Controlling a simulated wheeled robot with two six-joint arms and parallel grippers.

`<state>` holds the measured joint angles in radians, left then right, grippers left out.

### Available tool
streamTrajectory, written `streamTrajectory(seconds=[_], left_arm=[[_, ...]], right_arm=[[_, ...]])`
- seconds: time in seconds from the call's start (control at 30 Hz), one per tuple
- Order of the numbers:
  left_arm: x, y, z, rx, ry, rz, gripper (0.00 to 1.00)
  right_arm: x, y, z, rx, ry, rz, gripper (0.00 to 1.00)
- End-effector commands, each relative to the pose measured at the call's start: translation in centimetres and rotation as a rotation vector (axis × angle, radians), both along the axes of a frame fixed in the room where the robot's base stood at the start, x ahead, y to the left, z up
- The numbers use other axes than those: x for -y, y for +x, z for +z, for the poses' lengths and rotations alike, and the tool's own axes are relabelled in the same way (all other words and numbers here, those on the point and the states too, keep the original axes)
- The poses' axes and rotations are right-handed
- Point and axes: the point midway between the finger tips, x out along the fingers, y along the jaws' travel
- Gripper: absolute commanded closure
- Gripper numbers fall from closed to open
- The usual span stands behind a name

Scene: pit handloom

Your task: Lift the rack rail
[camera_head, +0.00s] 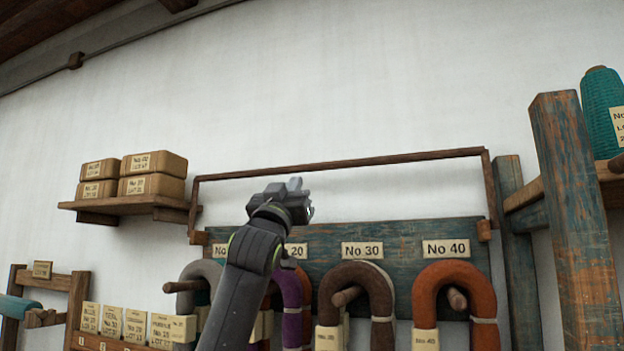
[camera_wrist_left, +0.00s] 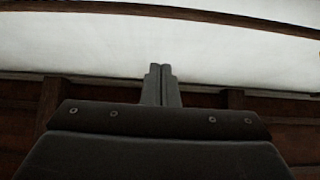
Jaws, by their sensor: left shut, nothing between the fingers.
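The rack rail (camera_head: 390,160) is a thin brown bar that runs across above the blue-green yarn rack board (camera_head: 410,240), with a post down each side. My left gripper (camera_head: 294,184) is in front of the rack, just below the rail in the head view; I cannot tell its depth from the rail. Its fingers are shut with nothing between them, as the left wrist view (camera_wrist_left: 160,72) also shows. A dark brown bar crosses the top of the wrist view, apart from the fingertips. My right gripper is not in view.
Yarn hanks, such as the brown one (camera_head: 357,280) and the orange one (camera_head: 455,285), hang on pegs below the labels. A shelf (camera_head: 130,205) with wrapped packets is at left. A worn blue post (camera_head: 575,200) and a teal cone (camera_head: 602,110) stand at right.

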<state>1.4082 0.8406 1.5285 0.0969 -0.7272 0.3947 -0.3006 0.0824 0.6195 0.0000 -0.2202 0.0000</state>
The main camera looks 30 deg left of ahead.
Motion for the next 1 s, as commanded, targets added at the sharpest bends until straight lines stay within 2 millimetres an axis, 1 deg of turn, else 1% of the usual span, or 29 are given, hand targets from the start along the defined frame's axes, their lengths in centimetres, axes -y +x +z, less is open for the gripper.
streamTrajectory(seconds=[0.17, 0.5, 0.67, 0.8, 1.0], left_arm=[[-0.3, 1.4, 1.9, -0.002, -0.004, -0.002, 1.00], [-1.3, 5.3, 5.6, -0.003, -0.006, -0.002, 1.00], [-1.7, 7.0, 7.2, -0.004, -0.005, -0.001, 1.00], [-2.1, 8.9, 7.0, -0.005, -0.006, -0.001, 1.00], [-2.5, 10.5, 6.7, -0.002, -0.005, -0.001, 1.00]], right_arm=[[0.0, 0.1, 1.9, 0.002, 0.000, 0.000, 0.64], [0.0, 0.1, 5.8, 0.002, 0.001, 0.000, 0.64], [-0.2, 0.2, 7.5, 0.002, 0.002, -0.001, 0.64], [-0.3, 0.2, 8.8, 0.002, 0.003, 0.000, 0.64], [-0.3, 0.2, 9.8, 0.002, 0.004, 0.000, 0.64]])
